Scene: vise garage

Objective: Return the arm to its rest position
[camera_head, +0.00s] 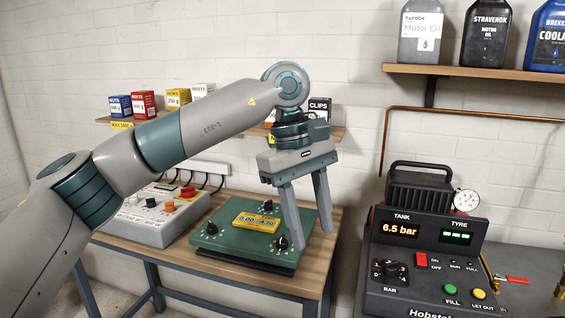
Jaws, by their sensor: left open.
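My left arm reaches in from the left side of the head view and bends down at its wrist. My left gripper (313,241) points downward with its two fingers apart, open and empty. It hangs in front of the right part of a green panel device (213,243) with a yellow display and black knobs. I cannot tell whether the fingertips touch the device or hover over it. My right gripper does not show.
The wooden workbench (314,278) also carries a grey control box (150,225). A black compressor console (415,270) stands to the right. A small shelf with boxes is behind my arm, and an upper-right shelf (470,75) holds bottles. A gap separates bench and console.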

